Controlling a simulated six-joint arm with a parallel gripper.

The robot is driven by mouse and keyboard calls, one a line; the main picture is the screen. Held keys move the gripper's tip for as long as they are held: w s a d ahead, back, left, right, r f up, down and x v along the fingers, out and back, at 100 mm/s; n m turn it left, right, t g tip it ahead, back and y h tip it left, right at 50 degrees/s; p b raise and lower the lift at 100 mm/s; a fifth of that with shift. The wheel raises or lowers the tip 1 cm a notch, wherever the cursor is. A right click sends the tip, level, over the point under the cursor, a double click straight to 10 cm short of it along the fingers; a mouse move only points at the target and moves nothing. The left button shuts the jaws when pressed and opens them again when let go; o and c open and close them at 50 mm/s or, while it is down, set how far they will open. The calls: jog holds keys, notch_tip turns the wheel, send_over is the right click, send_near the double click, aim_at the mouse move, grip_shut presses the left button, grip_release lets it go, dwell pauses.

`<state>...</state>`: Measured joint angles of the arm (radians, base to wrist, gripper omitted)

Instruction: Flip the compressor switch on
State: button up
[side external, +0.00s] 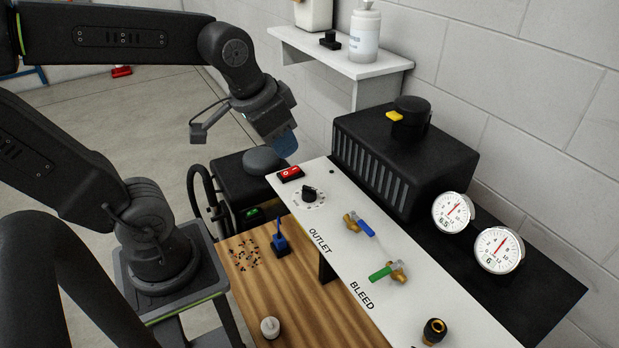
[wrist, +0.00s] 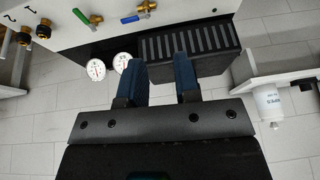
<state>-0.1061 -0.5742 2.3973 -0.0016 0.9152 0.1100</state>
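A red rocker switch (side external: 290,173) sits at the far left end of the white panel (side external: 330,228), near a black knob (side external: 309,193). I cannot read which way it is set. My gripper (side external: 285,146) hangs in the air close to that end of the panel, apart from the switch. In the wrist view my gripper (wrist: 162,80) has its two blue fingers spread with an empty gap between them. The red switch does not show in the wrist view. A small green-lit switch (side external: 251,212) is on the black unit beneath the panel's end.
The panel carries a blue-handled valve (side external: 360,224), a green-handled valve (side external: 388,271) and a brass fitting (side external: 434,331). Behind it stand a black vented box (side external: 400,150) and two gauges (side external: 453,212). A wall shelf (side external: 345,58) holds bottles. A wooden bench (side external: 300,285) lies in front.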

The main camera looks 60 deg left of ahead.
jog(key=o, duration=0.4)
jog(key=w+a+f+g, duration=0.2)
jog(key=w+a+f, duration=0.1)
jog(key=w+a, duration=0.4)
jog(key=shift+w+a+g, duration=0.15)
jog(key=shift+a+g, duration=0.15)
jog(key=shift+a, duration=0.65)
jog(key=g, duration=0.2)
send_over(289, 172)
notch_tip(289, 172, down, 6)
notch_tip(289, 172, down, 14)
jog(key=shift+a+f, duration=0.1)
jog(key=shift+f, duration=0.05)
jog(key=shift+c, duration=0.4)
